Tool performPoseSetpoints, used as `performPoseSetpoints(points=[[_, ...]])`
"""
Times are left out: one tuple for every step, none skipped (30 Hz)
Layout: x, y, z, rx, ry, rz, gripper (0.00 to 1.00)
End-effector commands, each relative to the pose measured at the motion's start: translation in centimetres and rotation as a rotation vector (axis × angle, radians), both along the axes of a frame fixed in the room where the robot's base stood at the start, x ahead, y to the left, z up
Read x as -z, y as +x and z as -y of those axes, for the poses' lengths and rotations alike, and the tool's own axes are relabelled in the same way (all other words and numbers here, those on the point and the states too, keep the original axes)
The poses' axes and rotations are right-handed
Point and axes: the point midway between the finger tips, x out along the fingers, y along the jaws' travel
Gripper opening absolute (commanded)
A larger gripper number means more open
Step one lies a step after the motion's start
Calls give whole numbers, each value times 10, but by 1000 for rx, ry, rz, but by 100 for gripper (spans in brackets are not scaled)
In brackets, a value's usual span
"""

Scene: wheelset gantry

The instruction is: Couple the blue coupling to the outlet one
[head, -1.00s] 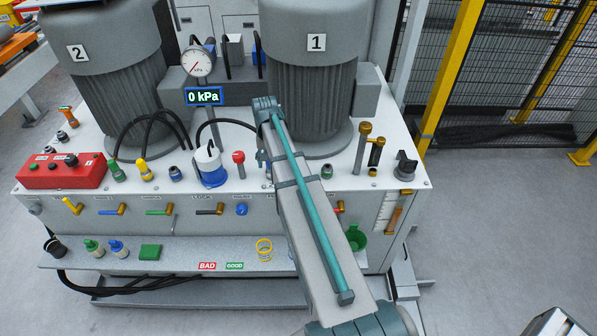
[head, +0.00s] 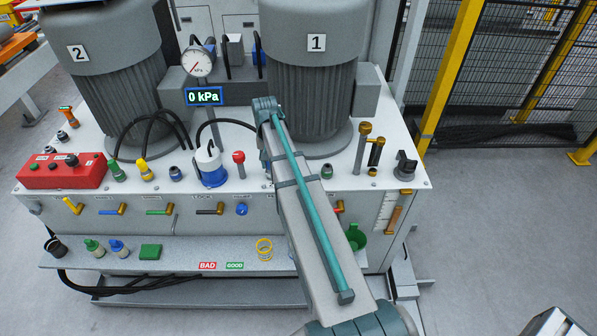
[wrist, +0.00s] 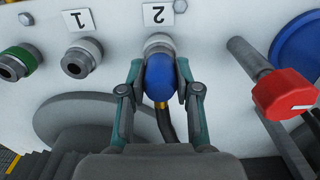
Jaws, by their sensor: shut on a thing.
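The blue coupling (wrist: 160,77) is between the fingers of my gripper (wrist: 160,92) in the wrist view, with a brass piece and black hose below it. My gripper is shut on it. The coupling's far end meets or overlaps a pale ringed port (wrist: 159,43) under the label 2 (wrist: 159,14). I cannot tell whether it is seated. A grey-ringed port (wrist: 82,59) under label 1 and a green-ringed port (wrist: 20,62) are to the left. In the head view my arm mostly hides the gripper and blue coupling.
A red knob (wrist: 284,95) on a lever stands right of my gripper, near a blue disc (wrist: 301,52). In the head view, a white and blue pot (head: 210,168) and a red-topped knob (head: 239,160) stand left of my arm. The gauge display (head: 204,96) reads 0 kPa.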

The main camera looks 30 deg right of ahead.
Motion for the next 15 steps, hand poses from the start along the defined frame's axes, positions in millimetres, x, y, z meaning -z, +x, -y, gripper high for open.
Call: performPoseSetpoints(points=[[0, 0, 0, 0, 0, 0, 0], [0, 0, 0, 0, 0, 0, 0], [0, 0, 0, 0, 0, 0, 0], [-1, 0, 0, 0, 0, 0, 0], [-1, 0, 0, 0, 0, 0, 0], [-2, 0, 0, 0, 0, 0, 0], [-3, 0, 0, 0, 0, 0, 0], [-4, 0, 0, 0, 0, 0, 0], [-5, 0, 0, 0, 0, 0, 0], [-6, 0, 0, 0, -1, 1, 0], [-7, 0, 0, 0, -1, 1, 0], [-9, 0, 0, 0, -1, 1, 0], [-10, 0, 0, 0, -1, 1, 0], [-12, 0, 0, 0, -1, 1, 0], [-13, 0, 0, 0, -1, 1, 0]])
